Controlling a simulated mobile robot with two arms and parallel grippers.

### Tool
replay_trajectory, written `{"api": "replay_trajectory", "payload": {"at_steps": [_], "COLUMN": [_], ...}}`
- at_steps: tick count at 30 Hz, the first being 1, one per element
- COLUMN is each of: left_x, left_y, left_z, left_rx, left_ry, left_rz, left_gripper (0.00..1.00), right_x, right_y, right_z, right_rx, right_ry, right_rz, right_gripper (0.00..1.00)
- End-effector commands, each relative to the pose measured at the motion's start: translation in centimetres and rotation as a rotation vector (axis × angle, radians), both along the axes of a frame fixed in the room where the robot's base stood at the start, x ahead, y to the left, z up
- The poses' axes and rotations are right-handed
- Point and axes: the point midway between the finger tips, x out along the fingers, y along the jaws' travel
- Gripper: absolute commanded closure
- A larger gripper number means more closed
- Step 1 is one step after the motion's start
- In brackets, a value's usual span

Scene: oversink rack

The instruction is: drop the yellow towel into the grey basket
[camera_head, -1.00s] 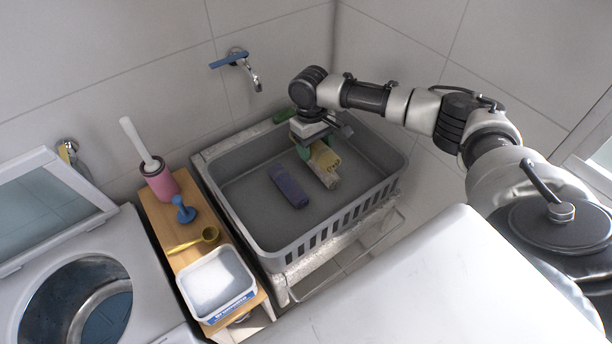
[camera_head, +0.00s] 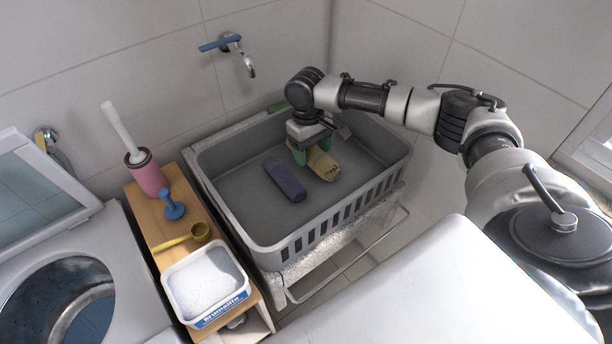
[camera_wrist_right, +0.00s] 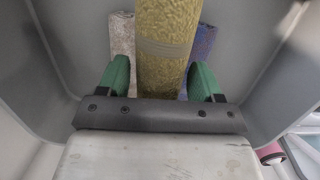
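The yellow towel (camera_head: 323,164) is a rolled bundle inside the grey basket (camera_head: 268,252), low over its floor. My right gripper (camera_head: 313,153) reaches down into the basket with its green fingers on either side of the towel, shut on it. In the right wrist view the yellow towel (camera_wrist_right: 166,50) runs between the green fingers (camera_wrist_right: 159,85). A purple-blue towel (camera_head: 284,179) lies on the basket floor to the left. In the right wrist view a whitish towel (camera_wrist_right: 122,42) shows partly beside the yellow one. I cannot tell whether the yellow towel touches it. My left gripper is out of view.
The basket's raised walls surround the gripper. A wall tap (camera_head: 232,45) is behind.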

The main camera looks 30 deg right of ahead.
Motion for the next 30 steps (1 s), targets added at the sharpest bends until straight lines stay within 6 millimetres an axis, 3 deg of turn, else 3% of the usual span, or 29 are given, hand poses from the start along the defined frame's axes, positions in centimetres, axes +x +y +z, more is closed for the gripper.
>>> {"api": "replay_trajectory", "payload": {"at_steps": [1, 4, 14, 17, 30], "left_x": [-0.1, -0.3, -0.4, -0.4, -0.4], "left_y": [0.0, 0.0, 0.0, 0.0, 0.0], "left_z": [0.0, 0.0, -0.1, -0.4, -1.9], "left_rx": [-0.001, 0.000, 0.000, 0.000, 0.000], "left_ry": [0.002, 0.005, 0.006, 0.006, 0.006], "left_rz": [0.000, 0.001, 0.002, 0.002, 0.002], "left_gripper": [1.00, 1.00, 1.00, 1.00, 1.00], "right_x": [0.0, 0.0, 0.1, 0.3, 1.5], "right_y": [0.0, 0.0, 0.0, 0.0, 0.1], "right_z": [0.0, 0.0, 0.3, 1.4, 9.3], "right_rx": [0.000, 0.000, 0.000, 0.001, 0.001], "right_ry": [0.000, 0.000, -0.001, -0.002, -0.001], "right_rz": [0.000, 0.000, 0.000, 0.000, 0.000], "right_gripper": [0.26, 0.12, 0.12, 0.12, 0.12]}}
